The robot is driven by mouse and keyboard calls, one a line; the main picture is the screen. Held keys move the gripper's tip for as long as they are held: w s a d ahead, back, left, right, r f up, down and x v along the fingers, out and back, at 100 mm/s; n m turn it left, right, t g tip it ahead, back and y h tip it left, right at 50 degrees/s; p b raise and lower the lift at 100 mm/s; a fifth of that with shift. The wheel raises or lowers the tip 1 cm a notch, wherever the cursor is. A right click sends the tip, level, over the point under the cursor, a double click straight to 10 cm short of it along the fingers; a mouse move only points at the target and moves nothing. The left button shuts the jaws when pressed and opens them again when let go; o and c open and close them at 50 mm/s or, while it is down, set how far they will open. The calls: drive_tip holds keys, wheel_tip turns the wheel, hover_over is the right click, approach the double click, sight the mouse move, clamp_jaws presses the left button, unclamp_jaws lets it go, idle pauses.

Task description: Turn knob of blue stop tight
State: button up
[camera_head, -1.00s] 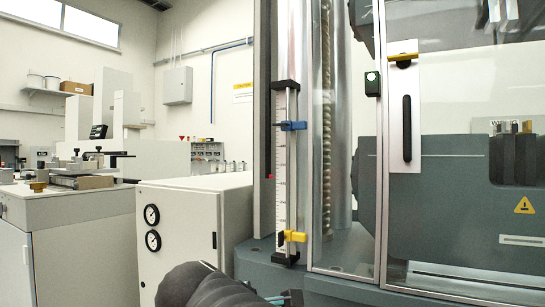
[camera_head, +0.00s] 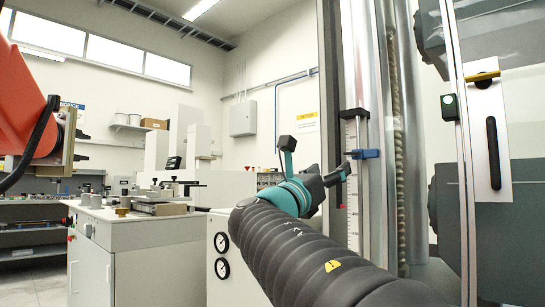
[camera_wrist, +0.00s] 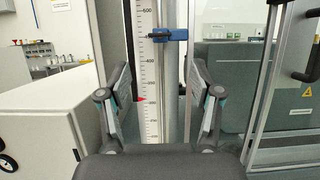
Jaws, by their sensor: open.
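The blue stop (camera_head: 365,154) is clamped on the upright scale rail of the testing machine, a little below the rail's black top end. My gripper (camera_head: 336,177) is raised just left of the rail and a little below the stop. In the wrist view my gripper (camera_wrist: 160,88) is open and empty, its two fingers apart on either side of the scale (camera_wrist: 149,80). No contact with the stop shows.
A clear door with a black handle (camera_head: 493,153) stands right of the rail. A grey-white bench (camera_head: 130,240) and an orange-red machine part (camera_head: 25,95) are at left. A red pointer (camera_wrist: 140,99) marks the scale.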

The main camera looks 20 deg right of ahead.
sight(351, 154)
drive_tip(key=p+x, duration=0.1)
drive_tip(key=x, duration=1)
drive_tip(key=shift+d+p, duration=0.1)
drive_tip(key=shift+p, duration=0.2)
drive_tip(key=c, duration=1.2)
